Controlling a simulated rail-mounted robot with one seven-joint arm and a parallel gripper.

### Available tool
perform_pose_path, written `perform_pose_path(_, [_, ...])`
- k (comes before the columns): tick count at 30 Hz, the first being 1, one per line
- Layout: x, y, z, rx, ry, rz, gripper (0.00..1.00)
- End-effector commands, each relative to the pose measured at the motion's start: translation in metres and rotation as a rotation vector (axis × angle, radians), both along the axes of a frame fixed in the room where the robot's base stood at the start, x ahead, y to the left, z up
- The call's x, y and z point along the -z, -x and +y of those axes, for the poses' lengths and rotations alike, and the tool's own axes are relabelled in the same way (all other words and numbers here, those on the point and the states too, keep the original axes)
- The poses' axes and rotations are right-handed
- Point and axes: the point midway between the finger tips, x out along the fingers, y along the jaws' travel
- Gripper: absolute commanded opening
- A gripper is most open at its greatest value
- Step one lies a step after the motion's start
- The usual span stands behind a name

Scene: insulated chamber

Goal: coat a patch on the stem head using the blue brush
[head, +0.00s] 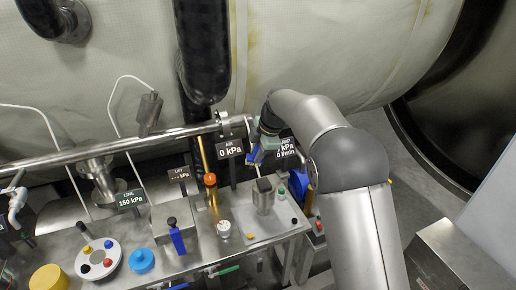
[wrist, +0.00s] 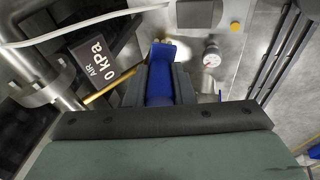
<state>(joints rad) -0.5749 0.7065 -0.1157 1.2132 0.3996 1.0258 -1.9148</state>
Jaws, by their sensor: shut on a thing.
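My gripper (wrist: 160,88) is shut on the blue brush (wrist: 160,67), whose blue body shows between the dark fingers in the wrist view. Its pale tip points away from me, toward a grey metal surface. In the head view my gripper (head: 262,146) is beside the AIR 0 kPa label, above the back of the metal bench, with a bit of blue at its end. I cannot tell for sure which part is the stem head. An upright copper rod with an orange top (head: 210,180) stands left of my gripper. My arm and gripper hide what lies behind them.
The bench carries a grey upright block (head: 264,195), a blue-handled part (head: 177,240), a round white tray with coloured knobs (head: 98,258), and blue (head: 141,260) and yellow (head: 49,278) round pieces. A horizontal metal pipe (head: 130,143) runs behind. A small gauge (wrist: 211,58) shows in the wrist view.

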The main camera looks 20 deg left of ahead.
Motion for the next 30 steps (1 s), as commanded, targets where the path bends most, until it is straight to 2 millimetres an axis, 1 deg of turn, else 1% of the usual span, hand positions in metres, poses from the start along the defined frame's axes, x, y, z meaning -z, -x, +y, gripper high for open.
perform_pose_path(1, [0.008, 0.0, 0.0, -0.001, 0.001, 0.0, 0.0])
perform_pose_path(14, [0.046, 0.001, 0.002, -0.003, 0.001, 0.001, 0.0])
perform_pose_path(17, [0.06, 0.001, 0.002, -0.001, 0.001, 0.001, 0.0])
perform_pose_path(18, [0.057, 0.004, -0.001, -0.002, 0.0, -0.003, 0.0])
perform_pose_path(23, [0.061, 0.017, -0.009, -0.004, 0.0, 0.002, 0.0])
perform_pose_path(30, [0.059, 0.034, -0.023, -0.004, 0.001, 0.001, 0.0])
